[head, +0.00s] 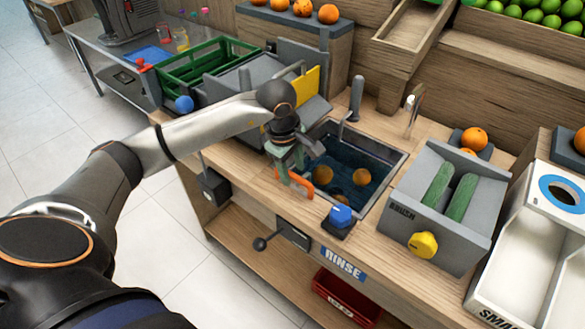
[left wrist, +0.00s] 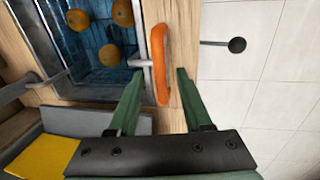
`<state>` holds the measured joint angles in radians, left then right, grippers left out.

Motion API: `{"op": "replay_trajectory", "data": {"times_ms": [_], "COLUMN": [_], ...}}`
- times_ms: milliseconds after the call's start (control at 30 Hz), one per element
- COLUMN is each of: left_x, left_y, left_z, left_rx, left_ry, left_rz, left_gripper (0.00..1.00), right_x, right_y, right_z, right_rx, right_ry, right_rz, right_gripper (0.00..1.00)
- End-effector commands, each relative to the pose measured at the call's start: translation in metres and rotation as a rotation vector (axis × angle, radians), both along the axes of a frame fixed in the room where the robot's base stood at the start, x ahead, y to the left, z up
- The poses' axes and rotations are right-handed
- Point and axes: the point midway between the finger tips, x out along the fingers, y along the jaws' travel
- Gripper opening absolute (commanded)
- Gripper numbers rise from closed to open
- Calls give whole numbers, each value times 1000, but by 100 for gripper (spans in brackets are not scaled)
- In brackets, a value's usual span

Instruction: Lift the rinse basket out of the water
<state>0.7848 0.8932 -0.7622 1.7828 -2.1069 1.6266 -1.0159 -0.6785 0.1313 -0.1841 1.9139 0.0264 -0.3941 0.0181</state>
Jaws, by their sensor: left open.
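The rinse basket's orange handle (head: 302,187) stands at the near left edge of the sink (head: 385,158). It also shows upright in the left wrist view (left wrist: 160,60), joined to a pale metal arm. Several oranges (head: 361,177) sit in the blue water; the basket's body is hard to make out under them. My left gripper (head: 290,178) is open over the handle. In the left wrist view, its green fingers (left wrist: 160,82) lie either side of the handle's lower end, with gaps visible. My right gripper is not in view.
A blue knob (head: 340,215) sits at the sink's front edge. A grey brush unit (head: 447,203) stands right of the sink. A black-knobbed lever (head: 262,243) juts from the counter front.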

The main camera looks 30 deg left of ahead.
Motion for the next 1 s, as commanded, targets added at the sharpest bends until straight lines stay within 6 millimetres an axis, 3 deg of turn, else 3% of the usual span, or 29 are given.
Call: {"op": "replay_trajectory", "data": {"times_ms": [333, 767, 1000], "left_x": [0, 0, 1], "left_y": [0, 0, 0], "left_z": [-4, -4, -4], "left_rx": [0, 0, 0], "left_ry": [1, 1, 1], "left_rz": [0, 1, 1], "left_gripper": [48, 0, 0], "right_x": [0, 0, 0], "right_y": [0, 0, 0], "right_z": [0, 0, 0], "right_rx": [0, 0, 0], "right_ry": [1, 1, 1], "right_rz": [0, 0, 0], "right_gripper": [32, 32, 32]}}
